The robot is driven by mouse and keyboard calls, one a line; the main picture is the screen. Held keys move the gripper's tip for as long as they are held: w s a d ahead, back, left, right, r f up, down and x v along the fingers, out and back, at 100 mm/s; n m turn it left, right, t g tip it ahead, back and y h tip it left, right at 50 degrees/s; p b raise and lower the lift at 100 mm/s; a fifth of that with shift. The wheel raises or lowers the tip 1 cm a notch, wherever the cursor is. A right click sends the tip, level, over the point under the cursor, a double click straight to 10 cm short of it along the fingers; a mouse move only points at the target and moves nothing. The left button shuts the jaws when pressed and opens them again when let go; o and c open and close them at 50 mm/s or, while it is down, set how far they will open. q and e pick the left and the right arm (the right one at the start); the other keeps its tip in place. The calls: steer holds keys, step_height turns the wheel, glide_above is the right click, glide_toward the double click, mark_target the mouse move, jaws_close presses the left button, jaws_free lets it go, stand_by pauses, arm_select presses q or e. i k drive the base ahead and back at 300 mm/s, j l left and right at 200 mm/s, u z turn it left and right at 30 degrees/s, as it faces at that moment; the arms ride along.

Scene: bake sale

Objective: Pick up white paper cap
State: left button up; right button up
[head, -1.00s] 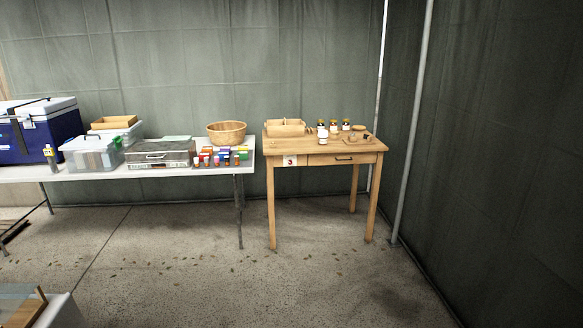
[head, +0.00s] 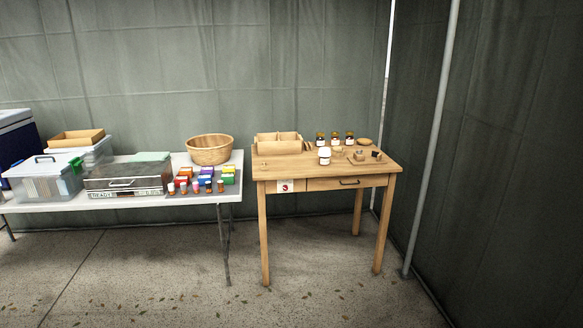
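I cannot pick out a white paper cap for sure. A small white object (head: 324,156) stands on the wooden table (head: 285,173), in front of several dark-capped bottles (head: 335,139). It is too small to tell whether it is a cap or a jar. Neither of my grippers is in the head view.
On the wooden table are a divided wooden box (head: 279,146) and a small bowl (head: 363,142). The white table (head: 120,203) at left holds a wooden basket (head: 209,150), a grey case (head: 127,177) and a clear bin (head: 45,178). The floor ahead is clear.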

mark_target(323, 151)
steer(key=i+j+z, duration=0.1)
steer(key=i+z, duration=0.2)
steer(key=i, duration=0.7)
steer(key=i+l, duration=0.3)
steer(key=i, duration=0.2)
steer(key=i+l, duration=0.25)
steer(key=i, duration=0.2)
steer(key=i+l, duration=0.3)
steer(key=i, duration=0.2)
steer(key=i+l, duration=0.25)
steer(key=i, duration=0.2)
